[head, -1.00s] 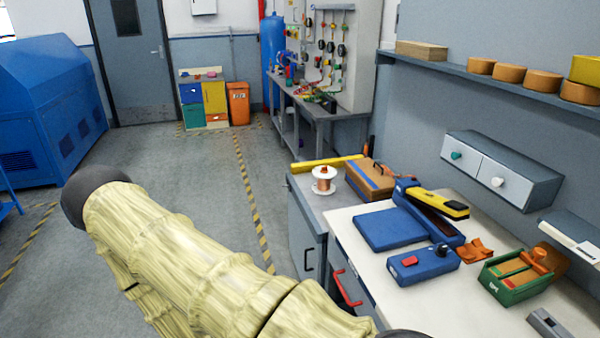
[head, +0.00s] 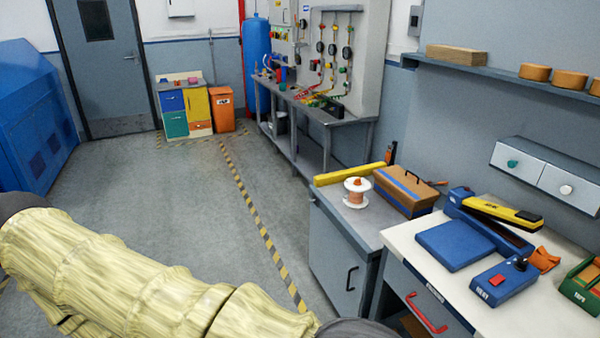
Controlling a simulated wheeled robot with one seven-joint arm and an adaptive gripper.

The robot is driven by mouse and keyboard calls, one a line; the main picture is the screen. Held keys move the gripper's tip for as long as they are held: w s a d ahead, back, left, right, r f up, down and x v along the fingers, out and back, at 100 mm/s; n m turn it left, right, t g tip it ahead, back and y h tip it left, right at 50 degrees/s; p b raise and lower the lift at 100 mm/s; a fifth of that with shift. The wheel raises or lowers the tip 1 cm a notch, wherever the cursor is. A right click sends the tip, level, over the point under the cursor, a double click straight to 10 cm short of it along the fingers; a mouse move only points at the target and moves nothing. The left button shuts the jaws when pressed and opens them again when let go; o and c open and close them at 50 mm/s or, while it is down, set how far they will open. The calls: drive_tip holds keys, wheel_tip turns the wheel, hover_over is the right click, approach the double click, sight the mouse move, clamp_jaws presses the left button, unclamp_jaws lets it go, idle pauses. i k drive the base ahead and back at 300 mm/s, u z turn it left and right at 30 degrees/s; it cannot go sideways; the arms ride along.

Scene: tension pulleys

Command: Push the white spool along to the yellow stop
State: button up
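The white spool (head: 357,199), wound with copper-coloured wire, stands upright on the grey cabinet top (head: 339,217). The yellow stop (head: 348,174) is a long bar lying along the far edge of that cabinet top, just behind the spool. A narrow strip seems to separate the spool from the bar, but I cannot tell exactly how wide it is. My own arm, in a pale yellow sleeve, crosses the lower left of the picture. My gripper is not in view.
A brown case with a blue strap (head: 406,191) stands right of the spool. The white-topped bench (head: 427,284) on the right carries a blue pad (head: 455,245) and a blue box with a red button (head: 503,283). Open floor (head: 190,215) lies left of the cabinet.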

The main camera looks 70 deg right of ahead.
sight(355, 197)
drive_tip(key=z, duration=0.25)
drive_tip(key=i, duration=1.9)
drive_tip(key=z, duration=1.7)
drive_tip(key=i, duration=0.85)
drive_tip(key=z, duration=0.85)
